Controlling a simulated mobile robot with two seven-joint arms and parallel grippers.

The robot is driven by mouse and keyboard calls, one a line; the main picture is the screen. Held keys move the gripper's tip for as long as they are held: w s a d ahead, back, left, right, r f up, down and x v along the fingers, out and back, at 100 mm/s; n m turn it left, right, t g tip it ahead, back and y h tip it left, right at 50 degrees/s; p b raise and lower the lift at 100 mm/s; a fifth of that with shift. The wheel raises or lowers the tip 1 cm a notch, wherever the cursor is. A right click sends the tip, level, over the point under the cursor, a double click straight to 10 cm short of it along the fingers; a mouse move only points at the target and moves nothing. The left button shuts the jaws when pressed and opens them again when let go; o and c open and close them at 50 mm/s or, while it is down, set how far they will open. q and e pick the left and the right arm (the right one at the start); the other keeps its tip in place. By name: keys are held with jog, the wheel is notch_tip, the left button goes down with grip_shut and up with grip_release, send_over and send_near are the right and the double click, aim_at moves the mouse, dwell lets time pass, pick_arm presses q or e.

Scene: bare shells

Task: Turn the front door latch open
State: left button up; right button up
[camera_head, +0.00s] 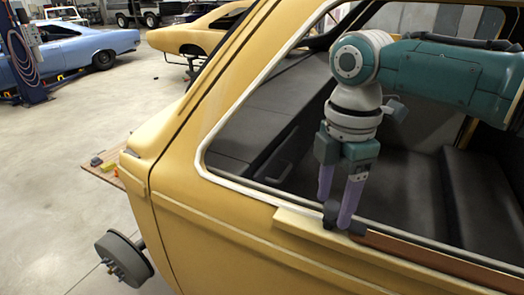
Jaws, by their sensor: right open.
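The yellow car body (235,222) fills the middle of the view, with an open, glassless side window framed in pale trim. My right gripper (342,217) points down at the lower edge of this window. Its two purple fingers are apart, with dark tips at the sill near a raised yellow ledge (302,226). I cannot tell whether the tips touch the sill. No front door latch can be made out clearly; the fingers and dark tips may hide it. My left gripper is not in view.
A brown strip (430,262) runs along the sill to the right. Dark seats (395,180) show inside the car. A bare wheel hub (124,258) sticks out at lower left. A blue car (75,50) and another yellow shell (190,38) stand behind, with open floor between.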

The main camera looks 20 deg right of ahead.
grip_shut()
dwell(0.5)
